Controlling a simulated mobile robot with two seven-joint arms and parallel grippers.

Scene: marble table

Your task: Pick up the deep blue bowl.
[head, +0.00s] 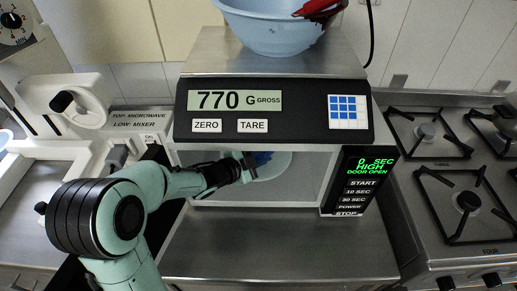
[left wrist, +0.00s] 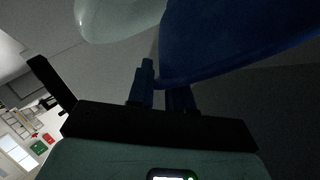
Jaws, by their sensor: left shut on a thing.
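The deep blue bowl (left wrist: 235,40) fills the upper right of the left wrist view, its rim between the two fingers of my left gripper (left wrist: 162,92). In the head view my left gripper (head: 245,168) reaches into the open microwave, and only a small blue patch of the bowl (head: 264,157) shows beside it. My left gripper is shut on the bowl's rim. Most of the bowl is hidden in the head view. My right gripper is not in view.
A pale bowl (head: 275,171) is close to the deep blue one inside the microwave (head: 308,190). A scale (head: 270,108) reading 770 stands on top, bearing a light blue bowl (head: 268,32) with a red thing at its rim. A stove (head: 460,180) is at right.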

